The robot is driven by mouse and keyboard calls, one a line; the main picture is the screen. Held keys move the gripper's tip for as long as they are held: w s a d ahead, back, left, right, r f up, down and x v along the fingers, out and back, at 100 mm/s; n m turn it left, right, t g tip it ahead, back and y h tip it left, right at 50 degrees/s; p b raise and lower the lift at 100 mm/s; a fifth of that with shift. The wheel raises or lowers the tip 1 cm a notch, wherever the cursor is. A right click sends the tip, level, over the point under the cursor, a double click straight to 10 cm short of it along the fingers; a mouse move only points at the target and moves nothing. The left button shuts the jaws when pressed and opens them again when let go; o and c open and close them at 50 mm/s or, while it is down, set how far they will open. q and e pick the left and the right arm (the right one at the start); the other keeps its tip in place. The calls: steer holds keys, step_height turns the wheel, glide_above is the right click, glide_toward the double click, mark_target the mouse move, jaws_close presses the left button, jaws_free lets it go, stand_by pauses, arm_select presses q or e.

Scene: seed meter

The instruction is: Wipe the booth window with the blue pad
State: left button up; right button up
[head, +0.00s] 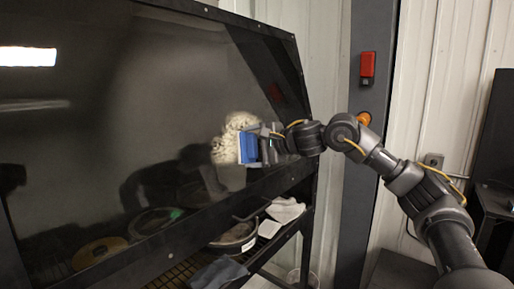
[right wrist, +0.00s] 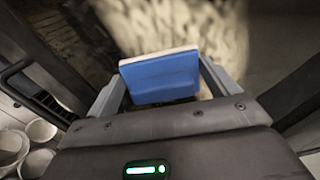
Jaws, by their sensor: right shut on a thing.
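The booth window (head: 90,110) is a large dark tilted pane filling the left of the head view. A pale, speckled patch of grime (head: 232,124) lies on its right part, and it also shows behind the pad in the right wrist view (right wrist: 205,30). My right gripper (head: 262,148) is shut on the blue pad (head: 248,148). The pad (right wrist: 162,78) sits between both fingers, with a pale layer along its far edge. It is at or very close to the glass, over the patch's right side; contact cannot be told. My left gripper is out of view.
The window's black frame (head: 303,110) edges the pane at right. Below it, a shelf holds a round pan (head: 235,236), white cloths (head: 285,209) and a dark cloth (head: 218,273). A dark post with a red box (head: 367,66) stands right of the booth.

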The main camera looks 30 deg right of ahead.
steer(key=shift+a, duration=0.2)
steer(key=shift+s+a+b, duration=0.1)
steer(key=shift+s+a, duration=0.2)
steer(key=shift+a, duration=0.5)
steer(key=shift+s+a+b, duration=0.1)
steer(key=shift+s+a, duration=0.2)
steer(key=shift+a, duration=0.5)
steer(key=shift+s+a+b, duration=0.1)
steer(key=shift+s+a, duration=0.2)
steer(key=shift+a, duration=0.5)
steer(key=shift+s+a, duration=0.2)
steer(key=shift+a, duration=0.3)
steer(key=shift+s+a, duration=0.15)
steer(key=shift+a, duration=0.35)
